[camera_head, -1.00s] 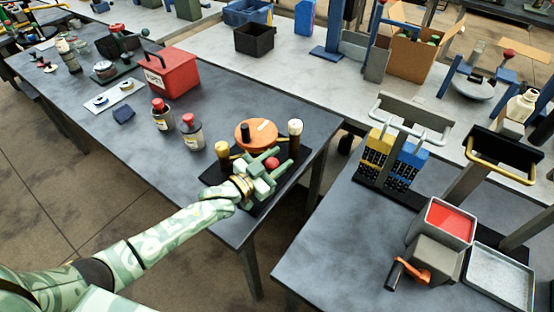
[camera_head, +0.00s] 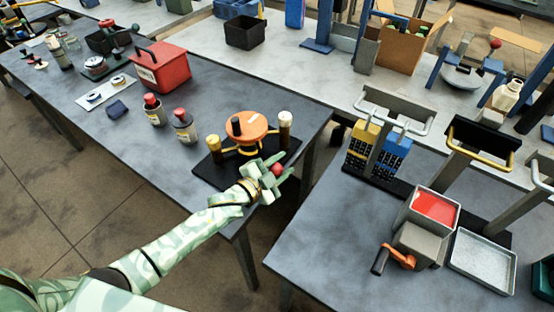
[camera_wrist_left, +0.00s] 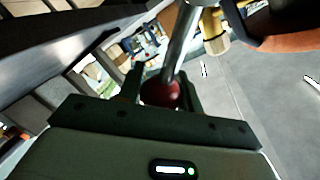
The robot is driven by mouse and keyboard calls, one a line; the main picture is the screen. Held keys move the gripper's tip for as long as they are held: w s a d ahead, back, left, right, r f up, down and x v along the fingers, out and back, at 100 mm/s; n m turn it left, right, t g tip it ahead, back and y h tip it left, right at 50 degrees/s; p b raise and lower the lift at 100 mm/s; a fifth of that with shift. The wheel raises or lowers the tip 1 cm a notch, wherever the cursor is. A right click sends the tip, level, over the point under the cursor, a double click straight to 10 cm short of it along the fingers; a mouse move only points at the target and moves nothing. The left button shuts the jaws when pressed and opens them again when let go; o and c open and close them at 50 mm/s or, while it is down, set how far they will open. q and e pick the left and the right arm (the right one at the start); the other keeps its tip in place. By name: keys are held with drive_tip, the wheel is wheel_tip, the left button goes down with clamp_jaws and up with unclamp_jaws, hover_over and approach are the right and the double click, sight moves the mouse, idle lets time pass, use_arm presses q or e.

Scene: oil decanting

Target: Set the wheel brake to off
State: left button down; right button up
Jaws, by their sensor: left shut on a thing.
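The wheel unit stands near the right end of the left dark table. It has an orange wheel (camera_head: 242,124) on a black base (camera_head: 208,178), with a light-topped post (camera_head: 284,132) and a brass post at its sides. A lever with a red ball knob (camera_head: 277,168) sits at its front. My left gripper (camera_head: 280,173) is shut on this knob. In the left wrist view the knob (camera_wrist_left: 160,92) is between the fingers, and the metal lever rod (camera_wrist_left: 181,42) runs up from it. The wheel (camera_wrist_left: 290,32) shows at the upper right. My right gripper is not in view.
Two red-capped bottles (camera_head: 185,128) and a red box (camera_head: 161,68) stand to the left of the wheel unit. A gap separates this table from the right-hand table (camera_head: 325,235), which carries a crank device (camera_head: 416,246) and a tray (camera_head: 482,263).

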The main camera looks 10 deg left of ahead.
use_arm(q)
drive_tip(key=shift+s+d+f+m+y, duration=0.15)
drive_tip(key=shift+d+f+m, duration=0.1)
drive_tip(key=shift+f+m, duration=0.25)
drive_tip(key=shift+s+d+f+m+y, duration=0.15)
drive_tip(key=shift+d+f+m, duration=0.15)
drive_tip(key=shift+m, duration=0.2)
drive_tip(key=shift+a+f, duration=0.1)
drive_tip(key=c, duration=0.9)
unclamp_jaws()
drive_tip(key=shift+c, duration=0.2)
drive_tip(key=shift+s+a, duration=0.2)
drive_tip(key=shift+s, duration=0.1)
drive_tip(key=p+v, duration=0.1)
drive_tip(key=v, duration=1.4)
drive_tip(key=shift+s+p, duration=0.2)
drive_tip(key=shift+p, duration=0.1)
drive_tip(key=shift+a, duration=0.1)
